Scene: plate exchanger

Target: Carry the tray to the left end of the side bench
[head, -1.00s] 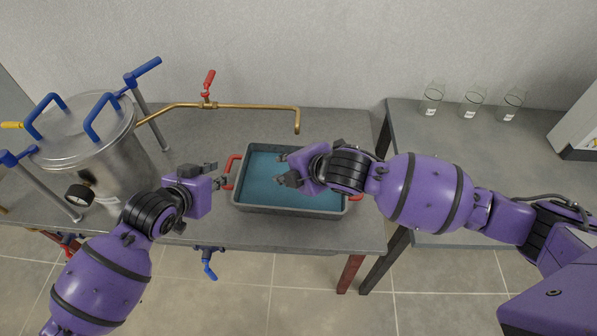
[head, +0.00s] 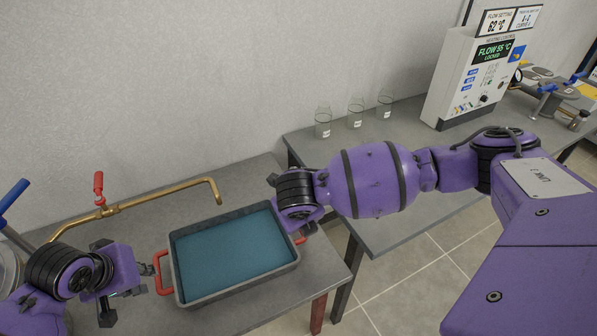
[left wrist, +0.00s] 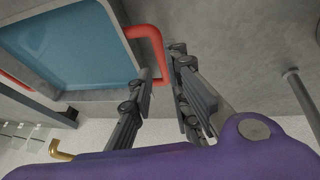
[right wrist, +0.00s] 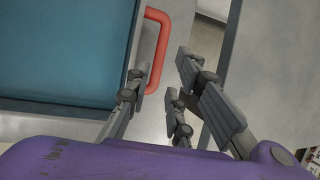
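The tray (head: 181,267) is a dark grey rectangular pan with a blue inside and red handles at its left and right ends. It sits on the near bench at its right part. My left gripper (head: 146,282) is beside the left handle (head: 160,272); in the left wrist view its open fingers (left wrist: 162,62) stand either side of the red bar. My right gripper is at the right handle (head: 300,239), mostly hidden behind my wrist in the head view. In the right wrist view its fingers (right wrist: 160,65) are apart around the right handle (right wrist: 157,45).
The side bench (head: 415,142) stands to the right, across a narrow gap. Several glass beakers (head: 355,115) stand at its back left, and a control box (head: 470,80) farther right. A brass pipe (head: 150,202) reaches over the near bench behind the tray.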

